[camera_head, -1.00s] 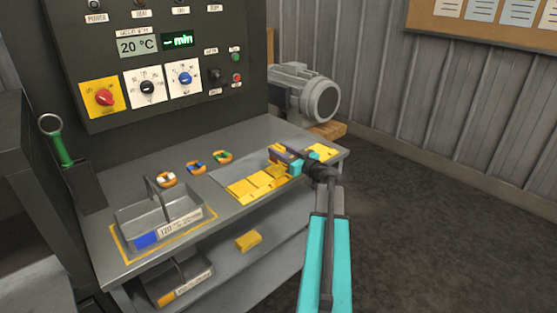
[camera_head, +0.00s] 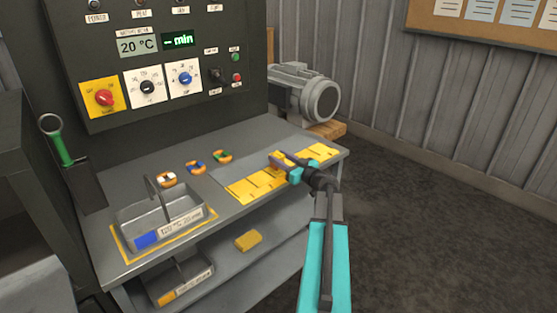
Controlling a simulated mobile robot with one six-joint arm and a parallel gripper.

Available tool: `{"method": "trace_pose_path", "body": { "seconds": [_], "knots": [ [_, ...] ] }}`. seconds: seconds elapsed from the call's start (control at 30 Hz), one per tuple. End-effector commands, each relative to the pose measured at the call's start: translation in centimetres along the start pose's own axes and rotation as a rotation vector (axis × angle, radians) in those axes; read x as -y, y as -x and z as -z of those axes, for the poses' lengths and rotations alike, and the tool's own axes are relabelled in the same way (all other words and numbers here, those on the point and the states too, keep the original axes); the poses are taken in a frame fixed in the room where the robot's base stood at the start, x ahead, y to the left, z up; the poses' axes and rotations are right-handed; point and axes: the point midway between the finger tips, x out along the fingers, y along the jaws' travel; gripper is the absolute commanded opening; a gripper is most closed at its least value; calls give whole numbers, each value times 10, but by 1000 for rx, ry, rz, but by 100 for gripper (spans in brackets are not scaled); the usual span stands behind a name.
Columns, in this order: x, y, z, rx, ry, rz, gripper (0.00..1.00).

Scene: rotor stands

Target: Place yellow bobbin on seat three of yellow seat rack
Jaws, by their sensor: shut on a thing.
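The yellow seat rack (camera_head: 243,190) is a row of yellow plates along the front right of the bench top. My gripper (camera_head: 281,161), dark with turquoise parts, is low over the middle of the rack. It is shut, and a small yellow part shows at its fingers, which I take for the yellow bobbin (camera_head: 277,154). The bobbin is mostly hidden by the fingers and blends with the rack. I cannot tell whether it touches a seat. Rack plates show on both sides of the gripper.
White (camera_head: 167,180), blue (camera_head: 195,168) and green (camera_head: 222,157) bobbins lie on the bench left of the rack. A grey handled tray (camera_head: 185,221) stands front left. A yellow block (camera_head: 248,240) is on the lower shelf. A control panel (camera_head: 160,60) rises behind.

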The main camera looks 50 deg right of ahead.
Motion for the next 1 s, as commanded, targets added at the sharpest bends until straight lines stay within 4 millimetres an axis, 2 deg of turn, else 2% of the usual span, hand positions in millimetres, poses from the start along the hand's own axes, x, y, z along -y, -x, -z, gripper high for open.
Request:
{"method": "trace_pose_path", "body": {
  "seconds": [0.17,0.2,0.3,0.77,1.0],
  "knots": [
    [0,0,-1,-1,-1,0,7],
    [0,0,-2,0,0,0,40],
    [0,0,-2,0,0,0,56],
    [0,0,0,0,0,0,56],
    [1,24,0,0,-1,-1,56]
  ]
}}
